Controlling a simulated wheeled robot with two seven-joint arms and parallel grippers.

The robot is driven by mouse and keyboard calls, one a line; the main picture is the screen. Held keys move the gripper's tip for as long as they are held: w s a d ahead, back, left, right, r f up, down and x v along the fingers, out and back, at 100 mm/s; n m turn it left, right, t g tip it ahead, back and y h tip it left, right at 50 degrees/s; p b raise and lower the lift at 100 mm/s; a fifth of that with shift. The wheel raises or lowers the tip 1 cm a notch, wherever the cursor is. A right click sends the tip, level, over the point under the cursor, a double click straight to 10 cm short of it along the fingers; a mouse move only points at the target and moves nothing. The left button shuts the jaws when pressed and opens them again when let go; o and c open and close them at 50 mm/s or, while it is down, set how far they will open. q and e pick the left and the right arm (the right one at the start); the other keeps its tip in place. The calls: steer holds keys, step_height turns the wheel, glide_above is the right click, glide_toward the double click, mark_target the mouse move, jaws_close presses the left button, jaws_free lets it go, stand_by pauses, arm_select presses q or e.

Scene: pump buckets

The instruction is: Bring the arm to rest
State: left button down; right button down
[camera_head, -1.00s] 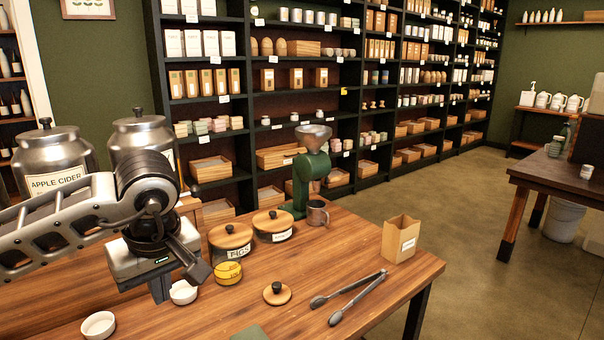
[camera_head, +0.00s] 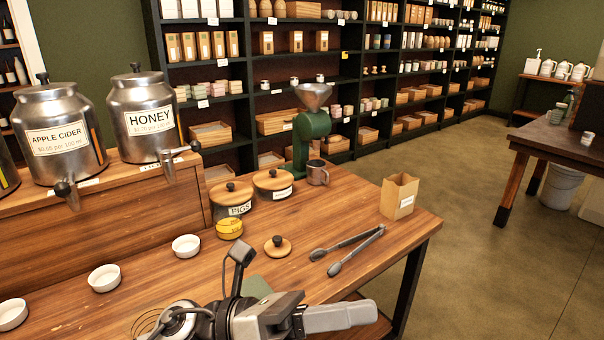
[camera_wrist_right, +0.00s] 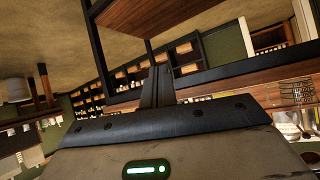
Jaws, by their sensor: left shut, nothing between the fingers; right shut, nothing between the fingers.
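My left gripper (camera_head: 238,262) is low in the head view, in front of the near part of the wooden table (camera_head: 140,285). Its dark fingers point up in the picture and are shut with nothing between them. It is clear of the jars and bowls in the picture. My right gripper (camera_wrist_right: 156,88) shows only in the right wrist view, its dark fingers together and empty. The right arm is not in the head view.
Apple cider (camera_head: 58,135) and honey (camera_head: 147,120) dispensers stand at the left. White bowls (camera_head: 104,278), lidded jars (camera_head: 232,203), a green grinder (camera_head: 309,140), tongs (camera_head: 347,248), a loose lid (camera_head: 277,246) and a paper bag (camera_head: 399,196) are on the table.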

arm_select(q)
steer(key=w+a+f+n+t+y+b, duration=0.1)
steer(key=w+a+f+n+t+y, duration=0.35)
steer(key=n+t, duration=0.8)
steer(key=w+a+f+n+t+y, duration=0.4)
steer(key=n+t, duration=0.3)
steer(key=n, duration=1)
steer(key=s+a+f+n+g+y, duration=0.2)
steer(key=s+a+f+n+y, duration=0.1)
steer(key=f+n, duration=0.2)
steer(key=s+a+f+n+g+y, duration=0.3)
steer(key=s+f+n, duration=0.1)
steer(key=f, duration=0.6)
steer(key=s+a+f+n+g+y, duration=0.2)
steer(key=s+a+f+n+y, duration=0.1)
steer(key=f+n, duration=0.4)
steer(key=shift+s+a+f+b, duration=0.4)
steer(key=shift+s+a, duration=0.15)
steer(key=shift+s, duration=0.2)
